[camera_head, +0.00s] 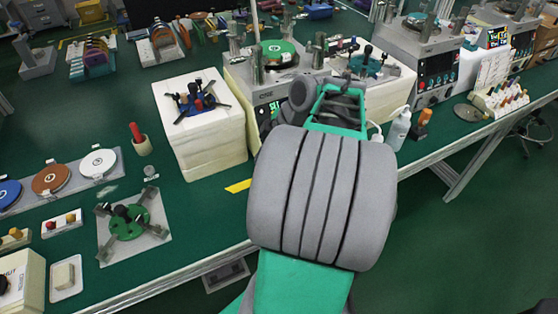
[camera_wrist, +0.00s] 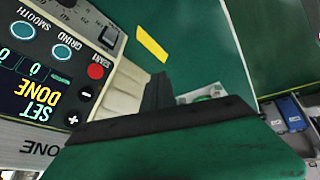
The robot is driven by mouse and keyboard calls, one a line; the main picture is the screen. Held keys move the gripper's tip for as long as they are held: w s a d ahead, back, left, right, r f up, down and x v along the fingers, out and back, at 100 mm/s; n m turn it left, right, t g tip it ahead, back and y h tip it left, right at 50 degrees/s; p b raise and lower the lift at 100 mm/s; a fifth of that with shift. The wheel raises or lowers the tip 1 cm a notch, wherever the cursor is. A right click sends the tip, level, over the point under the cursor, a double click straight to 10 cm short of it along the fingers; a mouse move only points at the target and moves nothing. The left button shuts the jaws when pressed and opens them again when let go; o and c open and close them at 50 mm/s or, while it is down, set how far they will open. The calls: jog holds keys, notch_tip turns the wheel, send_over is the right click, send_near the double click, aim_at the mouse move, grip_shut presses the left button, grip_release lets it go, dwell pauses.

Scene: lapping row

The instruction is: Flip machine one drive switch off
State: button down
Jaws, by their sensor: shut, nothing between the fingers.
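Machine one (camera_head: 240,80) stands behind my arm in the head view, with a green plate (camera_head: 279,50) on top. In the wrist view its control panel (camera_wrist: 60,20) fills the upper left, tilted. My gripper (camera_wrist: 158,92) is shut and empty, to the right of the panel and apart from the switch in the picture. In the head view my arm hides the fingertips and most of the machine's front.
A red button (camera_wrist: 95,71) and two teal buttons sit near the switch. A white block (camera_head: 205,140) with a blue fixture stands left of the machine. A spray bottle (camera_head: 399,128) stands to the right.

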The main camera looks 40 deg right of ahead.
jog(key=s+d+f+n+t, duration=0.1)
jog(key=s+d+n+t, duration=0.1)
jog(key=s+d+n, duration=0.2)
jog(key=s+d, duration=0.3)
jog(key=d, duration=0.2)
jog(key=shift+s+d+f+b, duration=0.15)
jog(key=shift+s+d+b, duration=0.05)
jog(key=shift+b, duration=0.1)
jog(key=shift+f, duration=0.1)
jog(key=x, duration=0.9)
jog(key=shift+w+a, duration=0.15)
jog(key=shift+w, duration=0.05)
jog(key=w, duration=0.1)
jog(key=w+d+p, duration=0.1)
jog(key=w, duration=0.1)
jog(key=shift+w, duration=0.65)
